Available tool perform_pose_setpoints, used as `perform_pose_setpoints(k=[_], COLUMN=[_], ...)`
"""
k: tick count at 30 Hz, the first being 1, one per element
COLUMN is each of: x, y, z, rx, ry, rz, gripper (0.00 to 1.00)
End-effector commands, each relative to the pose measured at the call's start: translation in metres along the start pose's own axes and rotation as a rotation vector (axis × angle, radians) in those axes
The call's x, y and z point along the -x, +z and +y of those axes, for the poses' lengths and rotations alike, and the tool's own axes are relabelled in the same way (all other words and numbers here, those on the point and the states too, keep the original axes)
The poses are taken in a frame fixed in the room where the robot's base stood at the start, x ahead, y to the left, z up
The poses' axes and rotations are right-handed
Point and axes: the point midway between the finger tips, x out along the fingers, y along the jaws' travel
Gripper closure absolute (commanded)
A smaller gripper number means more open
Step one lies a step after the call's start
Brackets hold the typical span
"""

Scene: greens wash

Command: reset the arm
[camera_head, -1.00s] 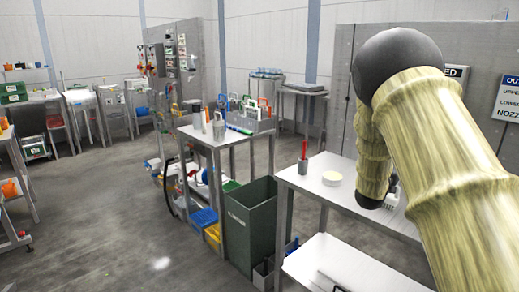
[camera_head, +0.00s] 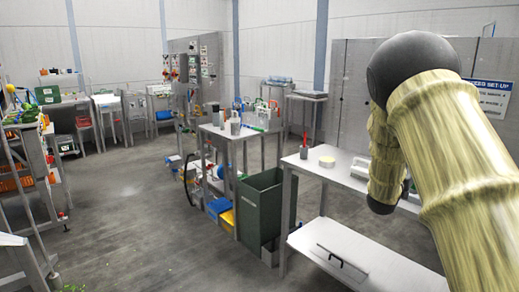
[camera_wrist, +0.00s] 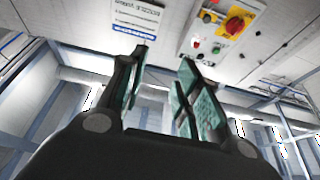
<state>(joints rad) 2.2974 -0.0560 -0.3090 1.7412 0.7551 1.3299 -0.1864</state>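My gripper (camera_wrist: 163,85) shows in the wrist view with its two dark fingers and green pads spread apart. Nothing is between the pads. It points at a wall that carries a sign (camera_wrist: 137,18) and a grey control box (camera_wrist: 222,28) with a red and yellow switch. In the head view my arm, in a pale bark-like cover with a dark round elbow, is bent at the right. The gripper itself is hidden in that view.
A steel table (camera_head: 345,178) stands beside my arm, bearing a red-handled tool (camera_head: 304,148) and a pale round item (camera_head: 327,161). A green bin (camera_head: 262,208) stands between it and another steel table (camera_head: 222,131). Shelving (camera_head: 38,185) is at left. The floor (camera_head: 130,215) between is open.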

Motion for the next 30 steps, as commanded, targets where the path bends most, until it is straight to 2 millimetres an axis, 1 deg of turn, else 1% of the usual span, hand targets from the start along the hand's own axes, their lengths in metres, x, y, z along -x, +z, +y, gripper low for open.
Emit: perform_pose_setpoints(k=[1, 8, 11, 14, 17, 18, 20, 21, 23, 24, 26, 27, 29, 30], x=[0.005, 0.029, 0.046, 0.065, 0.09, 0.104, 0.127, 0.144, 0.171, 0.189, 0.217, 0.236, 0.265, 0.286], y=[0.01, 0.048, 0.064, 0.086, 0.119, 0.135, 0.16, 0.176, 0.199, 0.212, 0.231, 0.243, 0.259, 0.269], z=[-0.003, -0.004, 0.001, 0.002, 0.0, 0.001, 0.003, 0.006, 0.011, 0.015, 0.021, 0.026, 0.035, 0.041], rx=[0.009, 0.04, 0.055, 0.074, 0.102, 0.117, 0.14, 0.155, 0.177, 0.192, 0.212, 0.226, 0.247, 0.261], ry=[-0.012, -0.062, -0.089, -0.121, -0.163, -0.184, -0.218, -0.24, -0.274, -0.297, -0.329, -0.35, -0.381, -0.402], rz=[-0.019, -0.102, -0.146, -0.201, -0.276, -0.317, -0.38, -0.425, -0.493, -0.536, -0.603, -0.65, -0.716, -0.763], gripper=[0.67, 0.67, 0.67, 0.67, 0.67, 0.67, 0.67, 0.67, 0.67, 0.67, 0.67, 0.67, 0.67, 0.67])
